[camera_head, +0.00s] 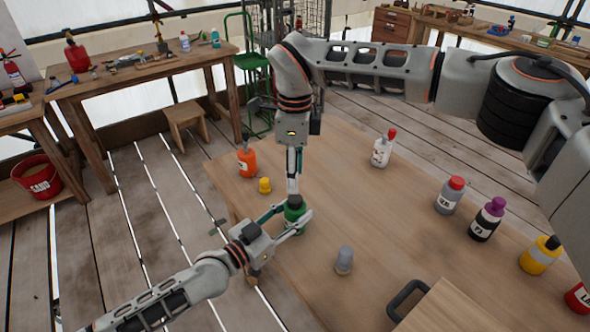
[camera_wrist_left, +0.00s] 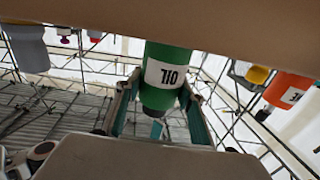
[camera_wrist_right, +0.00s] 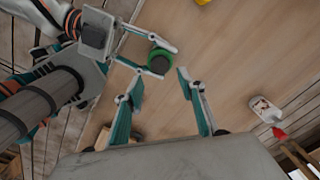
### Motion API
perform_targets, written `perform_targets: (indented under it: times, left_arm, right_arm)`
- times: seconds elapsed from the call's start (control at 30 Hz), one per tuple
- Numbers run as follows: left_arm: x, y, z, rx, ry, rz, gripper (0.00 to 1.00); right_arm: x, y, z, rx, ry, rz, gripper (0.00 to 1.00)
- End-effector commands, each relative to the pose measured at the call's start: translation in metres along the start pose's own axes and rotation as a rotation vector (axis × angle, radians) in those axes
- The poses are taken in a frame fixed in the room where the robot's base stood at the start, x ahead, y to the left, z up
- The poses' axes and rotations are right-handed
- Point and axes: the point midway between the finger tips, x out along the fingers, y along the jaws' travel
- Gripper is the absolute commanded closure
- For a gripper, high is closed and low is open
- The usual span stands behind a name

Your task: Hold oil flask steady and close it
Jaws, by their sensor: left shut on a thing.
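The green oil flask (camera_head: 294,222) stands upright on the table near its left edge. My left gripper (camera_head: 290,229) is shut around its body from the side. The left wrist view shows the flask (camera_wrist_left: 165,75) upside down in the picture, with its OIL label. In the right wrist view the flask (camera_wrist_right: 160,61) has a dark round top; I cannot tell whether this is a cap or an open mouth. My right gripper (camera_wrist_right: 158,86) is open and empty, its fingers spread close to the flask top. In the head view it points down from above.
A yellow cap-like piece (camera_head: 264,185) and an orange bottle (camera_head: 247,162) are behind the flask. A grey bottle-like piece (camera_head: 344,261) stands to its right. A white bottle (camera_head: 381,153) with a red top is farther back. Several bottles line the right side. A wooden box (camera_head: 450,310) is in front.

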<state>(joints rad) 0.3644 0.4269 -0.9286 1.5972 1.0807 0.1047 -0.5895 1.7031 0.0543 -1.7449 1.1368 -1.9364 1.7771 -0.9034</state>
Motion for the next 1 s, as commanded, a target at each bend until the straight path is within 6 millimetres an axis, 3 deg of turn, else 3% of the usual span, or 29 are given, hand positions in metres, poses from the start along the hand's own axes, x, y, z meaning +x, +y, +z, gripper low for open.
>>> perform_targets:
  times: [0.43, 0.9, 1.0]
  left_arm:
    - [0.0, 0.0, 0.0, 0.0, 0.0, 0.0, 1.0]
    - [0.0, 0.0, 0.0, 0.0, 0.0, 0.0, 1.0]
    - [0.0, 0.0, 0.0, 0.0, 0.0, 0.0, 1.0]
  right_arm:
    - [0.062, 0.001, 0.0, 0.001, 0.0, 0.002, 0.6]
    - [0.072, 0.0, 0.0, 0.001, 0.0, 0.0, 0.6]
    - [0.072, 0.0, 0.0, 0.001, 0.0, 0.0, 0.86]
